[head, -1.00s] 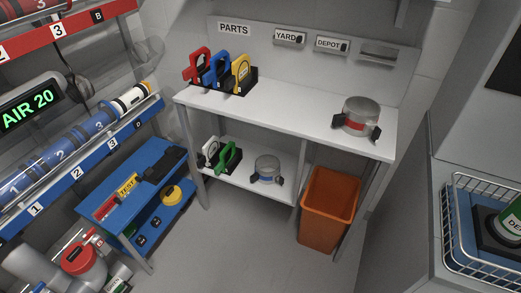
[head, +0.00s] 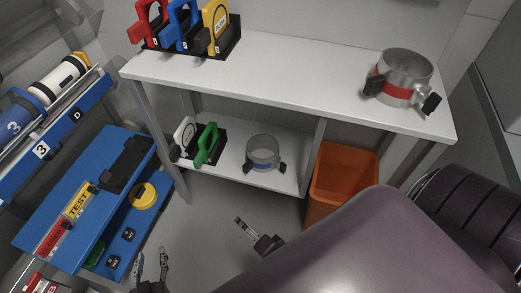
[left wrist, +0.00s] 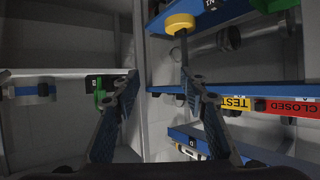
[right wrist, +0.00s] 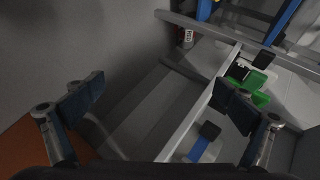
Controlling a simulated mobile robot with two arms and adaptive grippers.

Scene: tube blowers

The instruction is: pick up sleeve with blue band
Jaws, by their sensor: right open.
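My right gripper (right wrist: 158,82) is open and empty, below and in front of the lower shelf.
A red-banded sleeve (head: 403,78) stands on the bench top (head: 300,75). White and green clamps (head: 207,145) stand left of the blue-banded sleeve. An orange bin (head: 345,172) stands right of it. The blue cart (head: 75,205) is at left. My right arm covers the lower right.

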